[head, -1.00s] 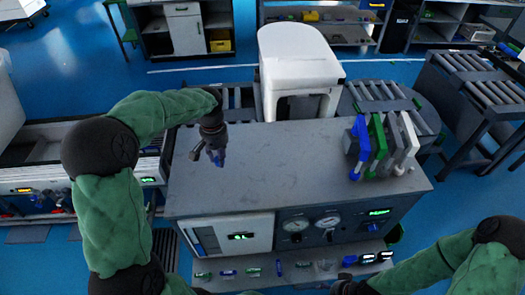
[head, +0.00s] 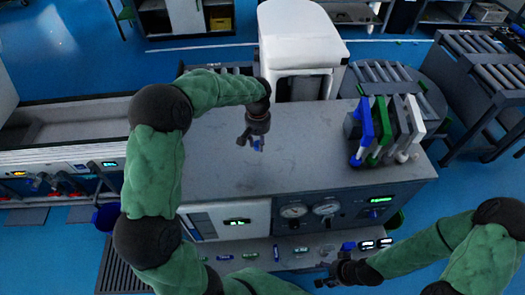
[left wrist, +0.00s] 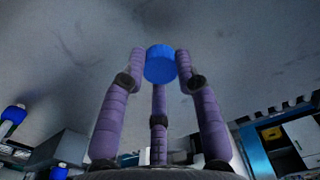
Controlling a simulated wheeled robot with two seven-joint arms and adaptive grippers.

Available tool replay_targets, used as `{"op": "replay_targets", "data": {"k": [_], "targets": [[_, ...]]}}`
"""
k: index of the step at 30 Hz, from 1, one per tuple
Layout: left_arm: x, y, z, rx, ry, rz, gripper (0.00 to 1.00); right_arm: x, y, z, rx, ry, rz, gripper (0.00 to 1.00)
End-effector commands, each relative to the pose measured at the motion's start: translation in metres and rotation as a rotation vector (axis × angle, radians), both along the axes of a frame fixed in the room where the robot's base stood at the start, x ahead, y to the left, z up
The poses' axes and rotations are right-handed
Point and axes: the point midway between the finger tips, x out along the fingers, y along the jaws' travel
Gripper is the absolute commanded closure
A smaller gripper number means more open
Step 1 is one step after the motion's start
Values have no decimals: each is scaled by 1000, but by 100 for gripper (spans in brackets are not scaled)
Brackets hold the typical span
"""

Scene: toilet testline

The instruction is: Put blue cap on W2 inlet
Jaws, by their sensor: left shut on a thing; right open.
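The blue cap (left wrist: 160,63) is held between the purple fingers of my left gripper (left wrist: 160,80) in the left wrist view. In the head view my left gripper (head: 255,139) points down above the grey bench top (head: 210,165), with a small bit of blue at its tips. My right gripper (head: 332,277) is open and low in front, near the bench's lower shelf. A white toilet (head: 298,45) stands behind the bench. I cannot make out which opening is the W2 inlet.
A rack with blue (head: 363,130), green (head: 379,130) and white (head: 412,125) handled tools stands at the bench's right end. Gauges (head: 326,208) are on the front panel. Small coloured parts lie on the lower shelf (head: 262,262). The middle bench top is clear.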

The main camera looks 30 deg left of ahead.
Motion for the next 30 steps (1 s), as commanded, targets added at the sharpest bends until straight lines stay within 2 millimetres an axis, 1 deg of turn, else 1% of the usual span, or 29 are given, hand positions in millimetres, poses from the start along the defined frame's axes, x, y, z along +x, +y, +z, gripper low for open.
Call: {"op": "replay_targets", "data": {"k": [1, 8, 10, 13, 16, 24, 28, 29, 30], "targets": [[2, -3, -5, 0, 1, -2, 81, 0, 0, -2, 0, 0, 0, 44], [7, -10, -15, 0, 1, -1, 81, 0, 0, -4, 0, 0, 0, 44], [10, -15, -23, -1, 2, -2, 81, 0, 0, -6, 0, 0, 0, 44], [9, -13, -39, 0, 3, 0, 81, 0, 0, -10, 0, 0, 0, 44], [9, -13, -48, -1, 1, 1, 81, 0, 0, -12, 0, 0, 0, 44], [9, -13, -49, 0, 0, 1, 81, 0, 0, -11, 0, 0, 0, 44], [9, -13, -53, 0, 1, 0, 81, 0, 0, -14, 0, 0, 0, 44], [9, -13, -52, 0, 1, 0, 60, 0, 0, -13, 0, 0, 0, 44], [9, -13, -52, 0, 1, 0, 48, 0, 0, -13, 0, 0, 0, 44]]}}
